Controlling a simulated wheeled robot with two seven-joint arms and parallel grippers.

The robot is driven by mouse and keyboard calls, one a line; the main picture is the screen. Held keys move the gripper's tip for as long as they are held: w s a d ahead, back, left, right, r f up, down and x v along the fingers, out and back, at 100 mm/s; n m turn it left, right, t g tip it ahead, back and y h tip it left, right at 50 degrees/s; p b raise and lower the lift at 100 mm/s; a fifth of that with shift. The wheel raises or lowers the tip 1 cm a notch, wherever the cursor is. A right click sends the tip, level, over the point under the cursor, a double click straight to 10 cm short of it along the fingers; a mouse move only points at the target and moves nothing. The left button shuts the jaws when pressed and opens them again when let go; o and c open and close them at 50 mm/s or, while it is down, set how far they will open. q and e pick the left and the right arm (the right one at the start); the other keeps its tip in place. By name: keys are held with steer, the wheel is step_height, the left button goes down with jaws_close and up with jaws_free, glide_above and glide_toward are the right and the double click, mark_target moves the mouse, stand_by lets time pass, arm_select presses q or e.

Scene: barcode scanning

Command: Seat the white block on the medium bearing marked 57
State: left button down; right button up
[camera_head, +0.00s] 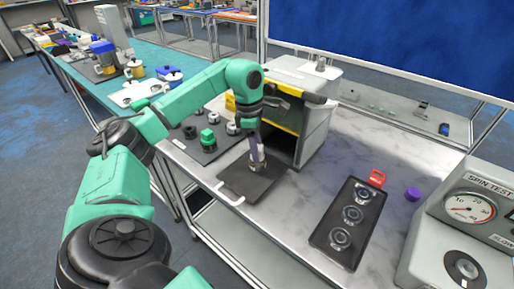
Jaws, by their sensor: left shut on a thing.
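My left gripper (257,150) points down over a small dark plate (268,187) with a white handle, at the front of the bench. It is shut on a small pale piece (257,165), mostly hidden by the fingers; I cannot tell for certain that it is the white block. A dark tray (335,259) to the right holds three ring-shaped bearings: far (361,196), middle (352,215) and near (340,238). No number is readable on them. My right gripper is not in view.
A dark board (197,152) with a green part (208,137) and several grey parts lies left of the gripper. A grey-and-yellow machine (312,135) stands close behind. A red piece (377,178), a purple piece (413,194) and a dial tester (468,208) are right. Bench between plate and tray is clear.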

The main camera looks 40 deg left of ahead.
arm_select(q)
steer(key=shift+f, duration=0.55)
jaws_free()
stand_by(0.4)
step_height(320, 180, up, 8)
steer(key=p, duration=0.7)
steer(key=shift+f, duration=0.25)
